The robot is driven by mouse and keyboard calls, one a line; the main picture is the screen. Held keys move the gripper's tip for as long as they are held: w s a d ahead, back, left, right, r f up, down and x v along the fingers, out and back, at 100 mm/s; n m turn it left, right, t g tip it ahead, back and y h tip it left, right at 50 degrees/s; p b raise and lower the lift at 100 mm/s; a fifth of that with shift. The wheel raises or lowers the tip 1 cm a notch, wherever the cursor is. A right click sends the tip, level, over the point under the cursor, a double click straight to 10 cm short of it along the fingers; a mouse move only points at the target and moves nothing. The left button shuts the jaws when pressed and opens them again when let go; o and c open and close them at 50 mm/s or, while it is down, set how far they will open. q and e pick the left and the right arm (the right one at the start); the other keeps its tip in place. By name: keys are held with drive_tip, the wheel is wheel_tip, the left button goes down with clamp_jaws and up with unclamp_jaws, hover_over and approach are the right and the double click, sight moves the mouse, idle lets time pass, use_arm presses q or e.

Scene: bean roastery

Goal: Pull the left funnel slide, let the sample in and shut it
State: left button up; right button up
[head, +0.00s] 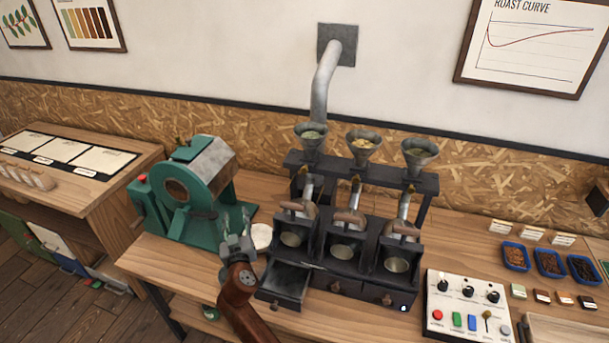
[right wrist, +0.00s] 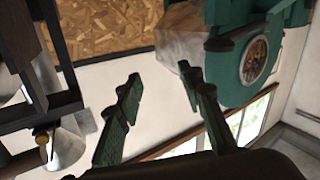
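The left funnel (head: 312,143) is a grey metal cone holding pale green beans. It sits at the left end of a dark rack (head: 427,187) with two similar funnels, above a dark sample roaster with three bays. I cannot make out its slide clearly. A metal barrel (head: 314,189) and a wooden handle (head: 292,206) show below it. My right gripper (head: 236,218) is left of the left bay, fingers up, open and empty. In the right wrist view its two green fingers (right wrist: 165,92) are apart with nothing between. My left gripper is out of view.
A green machine (head: 188,192) stands behind and left of my right gripper. A drawer (head: 284,285) is pulled out at the lower left of the roaster. A control box (head: 466,306) and blue bean trays (head: 516,256) are on the right.

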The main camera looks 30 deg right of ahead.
drive_tip(key=s+d+r+m+g+h, duration=0.2)
drive_tip(key=s+d+r+m+h, duration=0.3)
drive_tip(key=d+r, duration=0.45)
drive_tip(key=m+g+h, duration=0.3)
approach(304, 171)
drive_tip(key=p+x, duration=0.1)
drive_tip(key=x, duration=0.7)
drive_tip(key=shift+w+r, duration=0.1)
drive_tip(key=shift+r, duration=0.05)
drive_tip(key=shift+w+d, duration=0.3)
drive_tip(key=shift+d, duration=0.05)
clamp_jaws()
